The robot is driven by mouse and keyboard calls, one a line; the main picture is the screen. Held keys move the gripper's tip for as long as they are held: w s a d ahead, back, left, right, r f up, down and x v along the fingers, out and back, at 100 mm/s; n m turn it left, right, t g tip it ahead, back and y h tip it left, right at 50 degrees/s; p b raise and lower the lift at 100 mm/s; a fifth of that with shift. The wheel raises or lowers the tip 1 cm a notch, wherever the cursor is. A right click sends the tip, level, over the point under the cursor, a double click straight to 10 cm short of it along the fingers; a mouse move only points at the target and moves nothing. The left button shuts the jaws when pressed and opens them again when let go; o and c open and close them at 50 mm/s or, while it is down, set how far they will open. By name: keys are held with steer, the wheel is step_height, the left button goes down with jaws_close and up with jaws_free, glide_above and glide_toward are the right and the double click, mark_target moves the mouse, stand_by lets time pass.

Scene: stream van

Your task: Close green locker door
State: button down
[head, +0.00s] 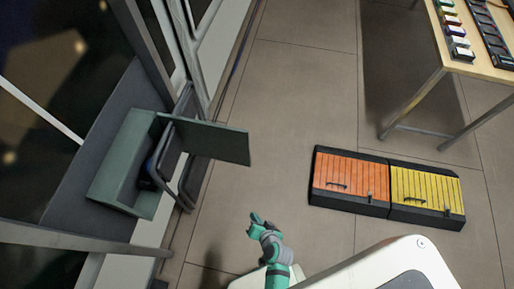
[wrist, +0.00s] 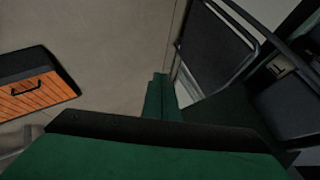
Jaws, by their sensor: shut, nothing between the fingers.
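The green locker (head: 118,160) is at the left in the head view, against the van's side. Its green door (head: 212,141) stands open, sticking out to the right from the locker's upper end. Part of the inside is shaded, so I cannot tell what is in it. My gripper (head: 254,217) is below and to the right of the door, apart from it. Its fingers are together, and they also show shut and empty in the wrist view (wrist: 160,78). I cannot make out the locker door for certain in the wrist view.
A black-framed piece (head: 188,178), perhaps a chair, is partly under the door. An orange-topped case (head: 344,172) and a yellow-topped case (head: 424,188) sit on the tiled floor at the right. A wooden table (head: 488,66) stands at the upper right. The floor between door and cases is clear.

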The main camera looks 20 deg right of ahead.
steer(key=w+d+f+m+y, duration=0.1)
steer(key=w+d+m+y, duration=0.15)
steer(key=w, duration=0.55)
steer(key=w+d+r+t+y, duration=0.3)
steer(key=w+d+r+y, duration=0.15)
steer(key=d+r, duration=0.35)
steer(key=w+d+r+t+y, duration=0.3)
steer(key=w+d+r, duration=0.2)
steer(key=d+r, duration=0.3)
steer(key=w+a, duration=0.4)
steer(key=a, duration=0.5)
steer(key=shift+w+r, duration=0.35)
steer(key=shift+r, duration=0.1)
steer(key=shift+s, duration=0.15)
